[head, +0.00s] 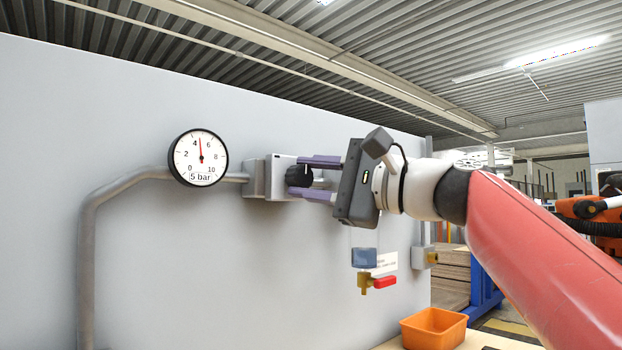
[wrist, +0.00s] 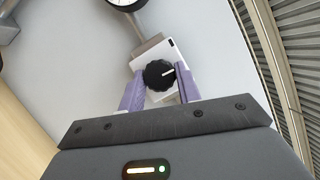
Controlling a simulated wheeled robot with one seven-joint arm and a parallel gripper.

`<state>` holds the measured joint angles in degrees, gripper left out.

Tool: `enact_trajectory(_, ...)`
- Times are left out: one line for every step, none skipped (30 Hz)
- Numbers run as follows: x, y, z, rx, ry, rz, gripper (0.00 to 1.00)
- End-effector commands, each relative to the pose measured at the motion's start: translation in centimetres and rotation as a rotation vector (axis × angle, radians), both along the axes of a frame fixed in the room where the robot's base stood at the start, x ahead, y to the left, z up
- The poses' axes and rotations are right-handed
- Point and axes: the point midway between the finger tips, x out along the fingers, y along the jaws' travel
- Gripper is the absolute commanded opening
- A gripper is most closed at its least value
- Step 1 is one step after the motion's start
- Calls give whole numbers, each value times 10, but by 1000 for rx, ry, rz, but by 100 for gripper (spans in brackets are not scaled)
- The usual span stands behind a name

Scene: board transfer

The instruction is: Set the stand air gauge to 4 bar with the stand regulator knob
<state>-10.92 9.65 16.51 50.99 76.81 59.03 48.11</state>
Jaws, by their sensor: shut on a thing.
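The stand air gauge (head: 199,158) is a round white dial with a black rim on the grey wall panel. Its red needle points nearly straight up, between 4 and 6, and its label reads 5 bar. Only part of the gauge (wrist: 125,3) shows at the top of the wrist view. The stand regulator knob (head: 299,177) is black and ribbed, on a pale block right of the gauge. A white mark shows on the knob (wrist: 158,75) in the wrist view. My gripper (head: 302,177) is shut on the knob, with one purple finger on each side.
A grey pipe (head: 92,250) runs up the wall to the gauge. Below my gripper are a blue-topped fitting (head: 364,257) and a red-handled valve (head: 384,282). An orange bin (head: 434,328) stands at the lower right. The wall (head: 230,280) below the gauge is clear.

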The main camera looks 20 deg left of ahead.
Motion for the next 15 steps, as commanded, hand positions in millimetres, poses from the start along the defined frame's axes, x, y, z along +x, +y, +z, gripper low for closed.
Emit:
enact_trajectory(0,0,0,-8,-15,1,11)
enact_trajectory(0,0,0,-13,-24,1,11)
enact_trajectory(0,0,-1,-18,-33,2,11)
enact_trajectory(0,0,-1,-22,-38,2,11)
enact_trajectory(0,0,0,-24,-43,2,11)
enact_trajectory(0,0,0,-28,-49,2,11)
enact_trajectory(0,0,0,-29,-53,2,11)
enact_trajectory(0,0,0,-31,-56,2,11)
enact_trajectory(0,0,-1,-33,-59,2,11)
enact_trajectory(0,0,-1,-34,-60,2,11)
enact_trajectory(0,0,-1,-34,-61,2,11)
enact_trajectory(0,0,-1,-35,-61,2,11)
enact_trajectory(0,0,-1,-35,-62,2,11)
enact_trajectory(0,0,-1,-35,-62,2,11)
enact_trajectory(0,0,-1,-35,-62,2,11)
